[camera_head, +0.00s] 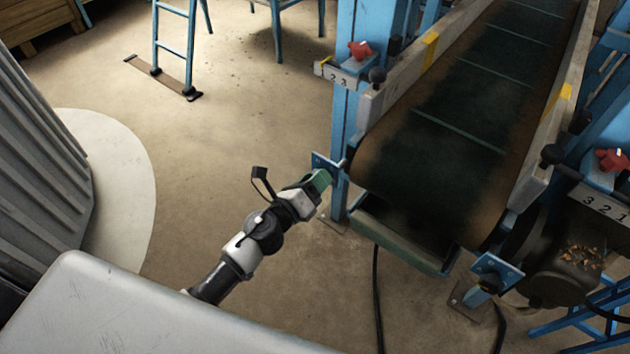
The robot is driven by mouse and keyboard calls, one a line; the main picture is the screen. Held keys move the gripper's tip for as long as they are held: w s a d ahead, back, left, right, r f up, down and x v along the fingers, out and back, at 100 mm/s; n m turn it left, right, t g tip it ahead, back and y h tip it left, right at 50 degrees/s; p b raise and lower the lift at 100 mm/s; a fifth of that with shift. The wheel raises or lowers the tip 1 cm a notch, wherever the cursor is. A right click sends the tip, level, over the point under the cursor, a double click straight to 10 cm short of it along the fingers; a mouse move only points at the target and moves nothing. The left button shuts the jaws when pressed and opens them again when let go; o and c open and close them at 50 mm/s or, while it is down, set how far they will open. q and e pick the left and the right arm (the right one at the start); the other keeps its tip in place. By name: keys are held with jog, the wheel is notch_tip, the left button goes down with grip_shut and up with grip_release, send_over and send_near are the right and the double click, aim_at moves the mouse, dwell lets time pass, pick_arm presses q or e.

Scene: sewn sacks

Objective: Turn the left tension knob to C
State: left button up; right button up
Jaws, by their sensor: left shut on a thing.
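My left gripper (319,181) reaches in from the lower left. Its green fingertips are shut at the small blue plate (323,162) on the front left corner of the conveyor. The left tension knob at this plate is hidden behind the fingers, and I cannot read any letter or see where the knob points. A matching blue plate (497,270) sits on the front right corner of the conveyor. My right gripper is not in view.
The conveyor's dark belt (455,115) runs away to the upper right. Red knobs stand above number scales at left (361,50) and right (612,160). A green-edged tray (405,241) hangs under the belt. A blue ladder (175,45) stands behind; the floor between is clear.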

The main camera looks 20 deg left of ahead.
pick_arm(q)
jog(key=m, duration=0.3)
jog(key=shift+f, duration=0.1)
jog(key=shift+m, duration=1)
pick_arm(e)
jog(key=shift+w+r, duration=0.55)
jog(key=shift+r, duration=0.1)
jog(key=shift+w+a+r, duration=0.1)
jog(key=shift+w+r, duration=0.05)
pick_arm(q)
jog(key=o, duration=0.9)
jog(key=shift+o, duration=0.2)
jog(key=shift+s, duration=0.1)
